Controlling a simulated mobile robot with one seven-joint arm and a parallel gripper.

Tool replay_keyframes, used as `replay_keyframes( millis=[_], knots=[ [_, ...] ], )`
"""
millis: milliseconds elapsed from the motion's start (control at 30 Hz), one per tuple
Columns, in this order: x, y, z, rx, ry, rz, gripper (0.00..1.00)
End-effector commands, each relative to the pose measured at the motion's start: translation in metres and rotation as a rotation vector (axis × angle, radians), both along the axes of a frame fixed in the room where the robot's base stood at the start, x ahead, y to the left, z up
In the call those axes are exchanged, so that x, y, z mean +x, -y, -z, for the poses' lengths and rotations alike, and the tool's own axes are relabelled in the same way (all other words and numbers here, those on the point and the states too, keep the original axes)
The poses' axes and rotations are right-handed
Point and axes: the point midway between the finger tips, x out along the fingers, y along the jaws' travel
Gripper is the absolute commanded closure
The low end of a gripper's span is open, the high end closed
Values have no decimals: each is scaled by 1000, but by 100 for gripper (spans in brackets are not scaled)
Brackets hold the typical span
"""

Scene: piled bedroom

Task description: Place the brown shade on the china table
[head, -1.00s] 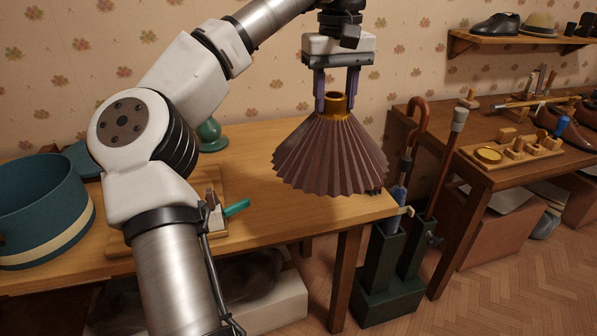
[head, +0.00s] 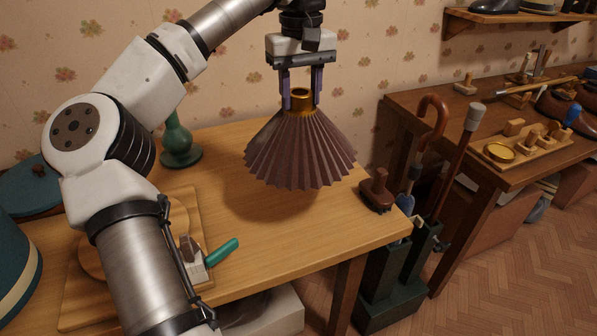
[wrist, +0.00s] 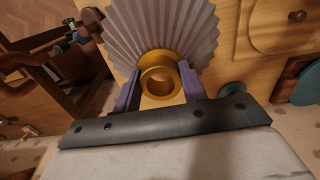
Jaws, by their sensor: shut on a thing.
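The brown shade (head: 300,150) is a pleated cone with a brass collar at its top. My gripper (head: 301,97) is shut on that collar and holds the shade upright over the right part of a wooden table (head: 275,245). A shadow lies on the tabletop under it, and the shade looks a little above the surface. In the wrist view the shade (wrist: 165,25) and its brass collar show between the fingers of my gripper (wrist: 160,88). I cannot tell from the frames which table is the china table.
A green vase-like base (head: 180,145) stands behind left. A teal-handled tool (head: 220,252) lies on boards at the front left. A green stand (head: 395,280) with canes and a second table (head: 450,120) are to the right.

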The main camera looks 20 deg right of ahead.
Motion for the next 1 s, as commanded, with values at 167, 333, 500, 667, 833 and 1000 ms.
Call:
replay_keyframes(
  millis=[167, 333, 500, 667, 833, 1000],
  knots=[
    [0, -1, 51, 1, -4, 0, 84],
    [0, -1, 89, 0, -2, 0, 84],
    [0, -1, 108, -1, -1, -1, 84],
    [0, -1, 119, 0, 0, -1, 84],
    [0, -1, 145, 0, -1, 0, 84],
    [0, 0, 153, -1, 0, 0, 84]
  ],
)
